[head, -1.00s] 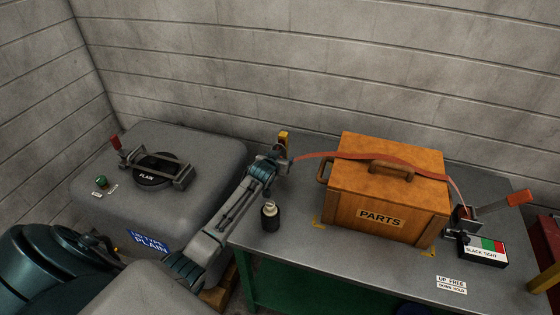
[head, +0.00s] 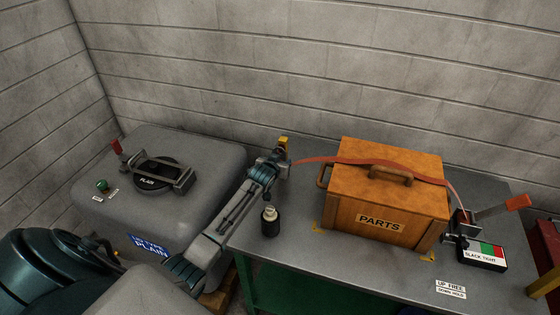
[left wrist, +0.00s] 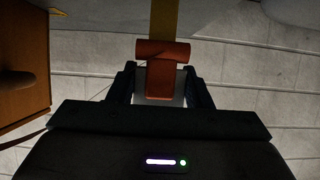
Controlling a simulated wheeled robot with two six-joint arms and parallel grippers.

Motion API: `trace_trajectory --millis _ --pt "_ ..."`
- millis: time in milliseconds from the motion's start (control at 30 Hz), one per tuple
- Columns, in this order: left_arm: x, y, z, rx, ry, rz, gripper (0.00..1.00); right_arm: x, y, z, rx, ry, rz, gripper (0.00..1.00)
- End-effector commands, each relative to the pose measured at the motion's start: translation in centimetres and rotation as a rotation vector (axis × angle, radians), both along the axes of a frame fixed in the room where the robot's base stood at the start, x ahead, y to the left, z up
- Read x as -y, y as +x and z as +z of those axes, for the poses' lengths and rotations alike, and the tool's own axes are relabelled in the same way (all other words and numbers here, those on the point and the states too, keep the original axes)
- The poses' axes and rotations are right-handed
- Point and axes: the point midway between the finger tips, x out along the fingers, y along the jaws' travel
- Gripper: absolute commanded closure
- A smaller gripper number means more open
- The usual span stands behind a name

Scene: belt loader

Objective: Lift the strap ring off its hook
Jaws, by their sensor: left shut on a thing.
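A red strap (head: 350,160) runs from the left, over the wooden crate, to a ratchet (head: 464,222) on the right. My left gripper (head: 281,160) is at the strap's left end, beside a yellow post (head: 284,142). In the left wrist view, the gripper (left wrist: 162,88) is shut on a red-orange piece at the strap's end (left wrist: 163,52), which I take as the strap ring. The yellow post (left wrist: 164,18) rises directly behind it. The hook itself is hidden, so I cannot tell whether the ring is still around it. My right gripper is not in view.
The crate marked PARTS (head: 385,205) stands on the grey table (head: 330,265). A small dark bottle (head: 270,222) stands left of it, close to my left arm. A red-handled lever and a SLACK TIGHT sign (head: 484,255) are at the right. A grey rounded housing (head: 205,165) is at the left.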

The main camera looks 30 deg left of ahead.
Motion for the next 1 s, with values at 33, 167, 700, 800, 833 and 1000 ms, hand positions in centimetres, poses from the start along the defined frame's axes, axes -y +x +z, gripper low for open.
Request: trace_trajectory --millis 33,167,700,800,833,1000 --pt "0.0 0.0 0.0 0.0 0.0 0.0 0.75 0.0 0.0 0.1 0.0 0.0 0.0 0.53" --pt "0.1 -0.3 0.2 0.0 0.0 0.0 0.75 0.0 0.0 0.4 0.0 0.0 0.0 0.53" --pt "0.4 -1.7 0.6 0.001 0.0 0.0 0.75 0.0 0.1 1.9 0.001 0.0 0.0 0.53" --pt "0.5 -2.0 0.8 0.001 0.0 0.0 0.75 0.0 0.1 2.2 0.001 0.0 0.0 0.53" --pt "0.5 -2.1 0.8 0.001 0.0 0.0 0.75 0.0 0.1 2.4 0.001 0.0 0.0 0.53" --pt "0.7 -2.7 1.0 -0.001 0.0 0.0 0.75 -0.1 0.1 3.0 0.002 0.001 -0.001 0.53"
